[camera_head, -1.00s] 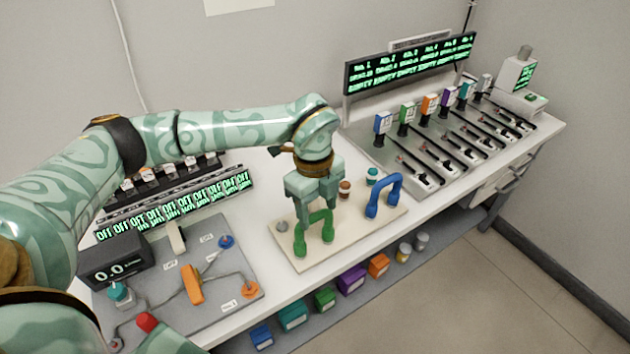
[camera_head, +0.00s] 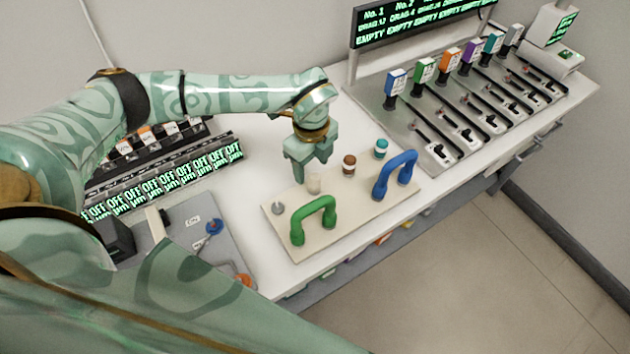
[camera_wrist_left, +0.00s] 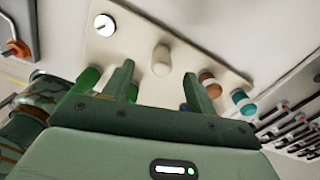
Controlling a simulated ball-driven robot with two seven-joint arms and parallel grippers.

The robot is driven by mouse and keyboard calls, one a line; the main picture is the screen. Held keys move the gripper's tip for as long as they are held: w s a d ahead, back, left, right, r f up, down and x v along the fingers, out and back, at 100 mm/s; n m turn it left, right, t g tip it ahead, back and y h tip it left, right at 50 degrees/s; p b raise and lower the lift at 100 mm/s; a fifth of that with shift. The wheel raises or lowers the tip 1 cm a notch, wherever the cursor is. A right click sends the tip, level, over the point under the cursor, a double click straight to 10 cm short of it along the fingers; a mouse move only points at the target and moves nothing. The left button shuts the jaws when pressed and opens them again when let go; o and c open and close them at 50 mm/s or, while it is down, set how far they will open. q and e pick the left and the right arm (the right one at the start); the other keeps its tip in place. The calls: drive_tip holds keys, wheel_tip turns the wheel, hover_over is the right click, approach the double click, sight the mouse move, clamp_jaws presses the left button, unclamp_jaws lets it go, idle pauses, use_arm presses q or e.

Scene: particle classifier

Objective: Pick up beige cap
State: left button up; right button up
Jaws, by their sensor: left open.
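The beige cap (camera_head: 314,184) stands on the cream board (camera_head: 340,232), behind the green handle (camera_head: 314,217). In the left wrist view the beige cap (camera_wrist_left: 161,60) shows just beyond and between the fingertips, with nothing held. My left gripper (camera_head: 310,178) is open and hangs above and close to the cap; its fingers (camera_wrist_left: 158,80) also show in the left wrist view. Whether a finger touches the cap cannot be told. My right gripper is not in view.
A brown cap (camera_head: 349,165) and a teal cap (camera_head: 381,148) stand right of the beige cap. A blue handle (camera_head: 396,175) rises at the board's right. A grey knob (camera_head: 278,208) is at its left. Dispensers (camera_head: 440,120) fill the table's right side.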

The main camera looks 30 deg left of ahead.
sight(313, 176)
use_arm(q)
drive_tip(key=shift+s+f, duration=0.1)
drive_tip(key=shift+f, duration=0.45)
drive_tip(key=f, duration=0.1)
drive_tip(key=f+b, duration=0.1)
drive_tip(key=f, duration=0.3)
drive_tip(key=shift+w+d+b, duration=0.1)
drive_tip(key=shift+w+b, duration=0.15)
drive_tip(key=shift+b, duration=0.05)
drive_tip(key=shift+r, duration=0.1)
drive_tip(key=c, duration=1.1)
drive_tip(key=shift+o, duration=0.2)
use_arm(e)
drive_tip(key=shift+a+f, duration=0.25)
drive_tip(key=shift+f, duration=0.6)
